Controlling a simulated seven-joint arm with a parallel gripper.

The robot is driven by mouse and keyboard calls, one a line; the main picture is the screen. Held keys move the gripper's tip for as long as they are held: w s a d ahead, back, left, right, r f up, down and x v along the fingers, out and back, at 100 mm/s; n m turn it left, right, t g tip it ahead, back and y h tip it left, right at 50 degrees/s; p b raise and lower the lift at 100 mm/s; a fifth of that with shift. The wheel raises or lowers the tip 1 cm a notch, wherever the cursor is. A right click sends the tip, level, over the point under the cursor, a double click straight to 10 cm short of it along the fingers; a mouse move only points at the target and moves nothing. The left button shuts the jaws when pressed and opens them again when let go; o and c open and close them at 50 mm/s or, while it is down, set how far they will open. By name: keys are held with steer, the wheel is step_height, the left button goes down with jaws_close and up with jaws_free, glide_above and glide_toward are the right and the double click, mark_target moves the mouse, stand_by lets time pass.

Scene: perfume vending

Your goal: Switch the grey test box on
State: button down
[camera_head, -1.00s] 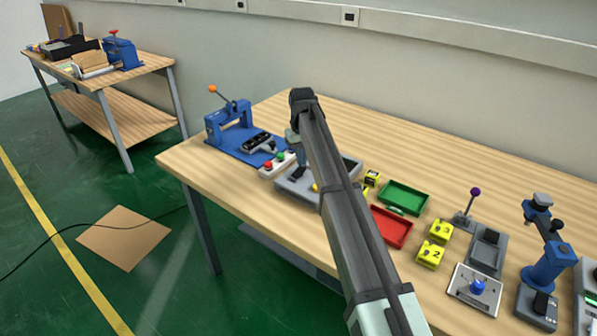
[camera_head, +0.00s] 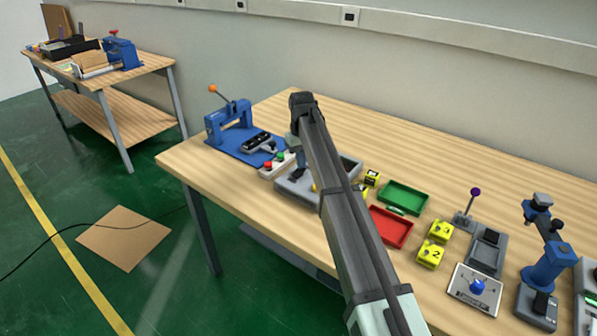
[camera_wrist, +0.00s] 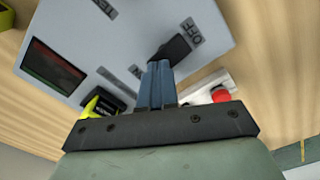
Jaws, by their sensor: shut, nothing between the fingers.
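The grey test box (camera_wrist: 130,40) fills the upper left of the wrist view, with a dark screen (camera_wrist: 53,67) and a black switch handle (camera_wrist: 170,52) near its "OFF" label (camera_wrist: 191,32). Another label, probably "ON", is partly visible left of the fingers. My gripper (camera_wrist: 159,66) has its blue fingers together, empty, with the tips right at the black handle; I cannot tell whether they touch it. In the head view the test box (camera_head: 294,190) lies on the table, largely hidden behind my arm.
A white button box with a red button (camera_wrist: 219,94) is close beside my fingers. A yellow block (camera_wrist: 100,104) is on the other side. In the head view a blue press (camera_head: 232,125) stands left, and green (camera_head: 404,197) and red trays (camera_head: 391,226) lie right.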

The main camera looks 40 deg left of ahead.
steer(key=shift+f, duration=0.45)
stand_by(0.3)
steer(key=shift+r, duration=0.15)
steer(key=shift+r, duration=3.4)
